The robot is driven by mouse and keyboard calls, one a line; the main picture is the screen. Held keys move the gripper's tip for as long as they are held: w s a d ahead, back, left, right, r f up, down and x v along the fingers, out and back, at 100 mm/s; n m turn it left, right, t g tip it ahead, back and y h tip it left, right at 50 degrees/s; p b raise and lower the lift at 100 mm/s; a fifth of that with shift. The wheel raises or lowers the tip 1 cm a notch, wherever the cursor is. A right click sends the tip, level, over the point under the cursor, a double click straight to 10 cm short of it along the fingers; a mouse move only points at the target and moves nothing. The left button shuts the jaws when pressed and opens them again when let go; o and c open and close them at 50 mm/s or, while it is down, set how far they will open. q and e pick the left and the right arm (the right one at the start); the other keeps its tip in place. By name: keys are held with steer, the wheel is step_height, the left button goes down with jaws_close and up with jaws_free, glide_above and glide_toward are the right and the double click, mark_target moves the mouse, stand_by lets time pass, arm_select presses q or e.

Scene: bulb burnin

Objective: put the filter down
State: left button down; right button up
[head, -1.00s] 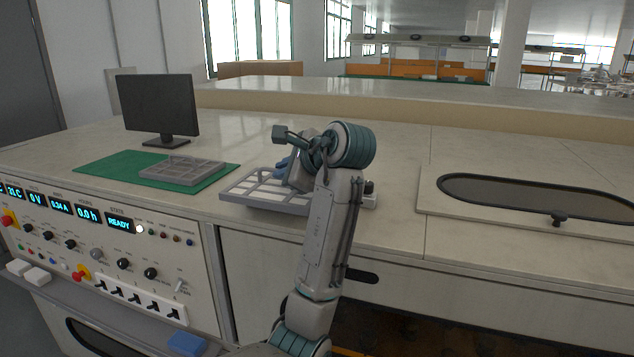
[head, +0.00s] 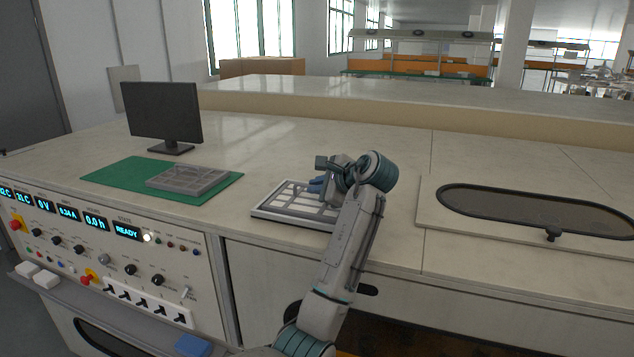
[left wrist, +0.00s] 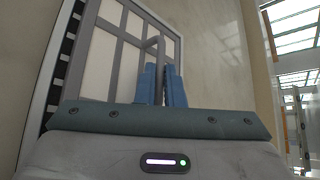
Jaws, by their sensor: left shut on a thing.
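The filter (head: 290,206) is a flat pale panel with a grey grid frame. It lies level at the bench top near its front edge; I cannot tell whether it touches the surface or hovers just above. My left gripper (head: 318,184) is over the filter's right part, its blue fingers shut on the filter's upright grey handle. In the left wrist view the blue fingertips (left wrist: 161,84) close around that handle, with the filter's grid (left wrist: 118,45) beyond. The gripper and forearm hide part of the filter's right side. My right gripper is not in view.
A grey tray (head: 187,180) lies on a green mat (head: 122,171) to the left, with a monitor (head: 162,113) behind. A dark oval window (head: 530,212) lies at the right. The bench behind the filter is clear.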

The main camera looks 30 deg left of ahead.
arm_select(q)
steer(key=shift+f, duration=0.1)
steer(key=c, duration=1.5)
jaws_free()
steer(key=shift+c, duration=0.2)
steer(key=shift+d, duration=0.15)
steer(key=b+v, duration=0.3)
steer(key=v, duration=0.9)
